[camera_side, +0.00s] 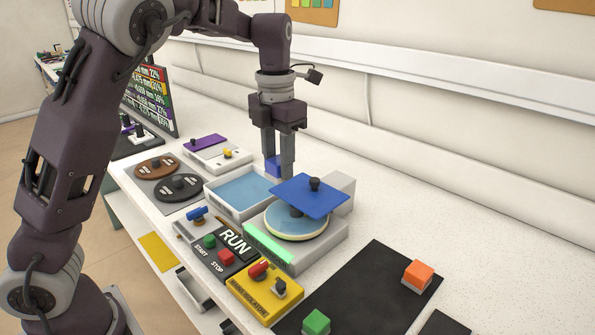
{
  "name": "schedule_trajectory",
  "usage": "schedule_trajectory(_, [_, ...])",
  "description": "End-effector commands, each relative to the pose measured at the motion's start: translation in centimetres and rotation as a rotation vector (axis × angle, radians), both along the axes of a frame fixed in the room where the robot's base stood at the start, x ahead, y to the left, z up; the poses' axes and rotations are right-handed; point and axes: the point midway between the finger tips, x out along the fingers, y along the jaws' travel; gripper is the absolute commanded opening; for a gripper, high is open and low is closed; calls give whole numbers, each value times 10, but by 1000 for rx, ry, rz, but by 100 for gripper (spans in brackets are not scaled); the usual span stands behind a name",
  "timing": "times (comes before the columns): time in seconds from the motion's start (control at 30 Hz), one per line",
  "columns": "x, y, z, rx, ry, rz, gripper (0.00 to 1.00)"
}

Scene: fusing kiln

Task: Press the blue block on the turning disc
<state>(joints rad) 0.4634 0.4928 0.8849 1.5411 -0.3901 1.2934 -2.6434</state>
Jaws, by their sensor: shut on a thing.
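My gripper (280,168) points down at the middle of the view, its two fingers closed on a small blue block (273,167). The fingers hide part of the block. It is held above the far edge of a light-blue tray, behind and left of the turning disc. The round turning disc (287,226) has a pale blue top and cream rim, and sits on a grey housing (318,250). A flat blue plate (312,204) with a dark knob covers the disc's far part; I cannot tell whether they touch. Another dark knob shows near the disc's middle.
Left of the disc are the shallow tray (246,191) and two dark dials (178,187). In front are the RUN panel (232,245) and yellow isolator box (262,290). A black mat (367,285) carries an orange block (418,274) and green block (316,322).

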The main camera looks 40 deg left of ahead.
Motion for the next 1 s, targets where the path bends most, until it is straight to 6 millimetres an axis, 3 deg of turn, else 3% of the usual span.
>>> schedule_trajectory(0.3, [0, 1, -42, -1, 2, 8, 0])
schedule_trajectory(1.0, [0, 1, -107, 0, -1, 6, 0])
